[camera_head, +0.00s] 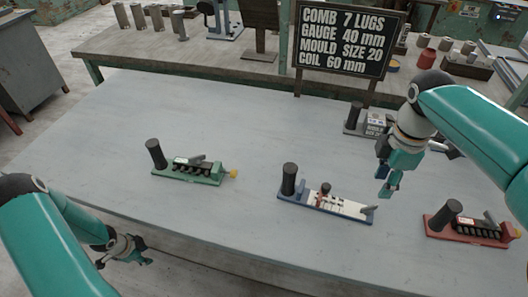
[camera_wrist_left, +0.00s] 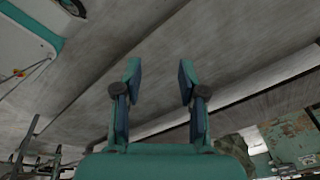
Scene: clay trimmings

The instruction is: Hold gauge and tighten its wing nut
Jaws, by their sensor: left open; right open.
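The gauge (camera_head: 345,208) looks to be the blue-based device with a white marked strip, lying on the table right of centre. A dark upright handle (camera_head: 289,178) stands at its left end. A small reddish-brown part (camera_head: 325,189) sits on the strip, perhaps the slider with its wing nut; it is too small to tell. My right gripper (camera_head: 388,190) is open and empty, above the table just right of the gauge's right end. My left gripper (camera_head: 143,258) is open and empty, low beyond the table's front edge; its spread fingers show in the left wrist view (camera_wrist_left: 158,75).
A green device (camera_head: 200,177) stands left of the gauge and a red one (camera_head: 478,236) to the right. A grey device (camera_head: 375,124) stands behind, partly hidden by my right arm. A sign (camera_head: 345,40) reads "GAUGE 40 mm". The table's (camera_head: 110,130) left part is clear.

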